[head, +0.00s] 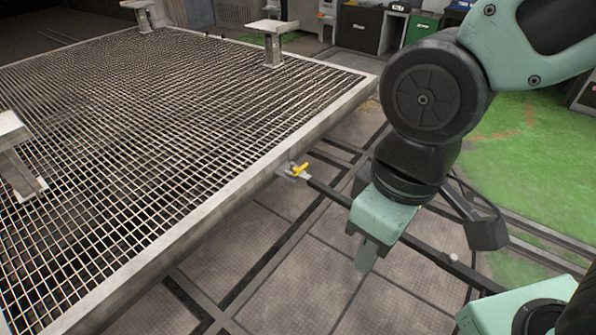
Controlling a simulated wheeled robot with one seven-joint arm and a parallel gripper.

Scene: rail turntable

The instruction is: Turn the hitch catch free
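The hitch catch (300,169) is a small yellow lever on a grey metal bracket at the near edge of the grated deck, close to the middle of the head view. A dark bar runs from beside the bracket toward the lower right, passing behind my gripper. My gripper (367,257) points down, to the right of and nearer than the catch, and is apart from it. Its fingers show as one pale shape from this side, so any gap between them is hidden. I see nothing held in it.
The grated deck (215,193) with a pale metal rim fills the left, with several pale posts on it. Dark rails cross the tiled floor (290,270) below the catch. A green floor area (530,150), cabinets and boxes lie farther back. The space between gripper and catch looks clear.

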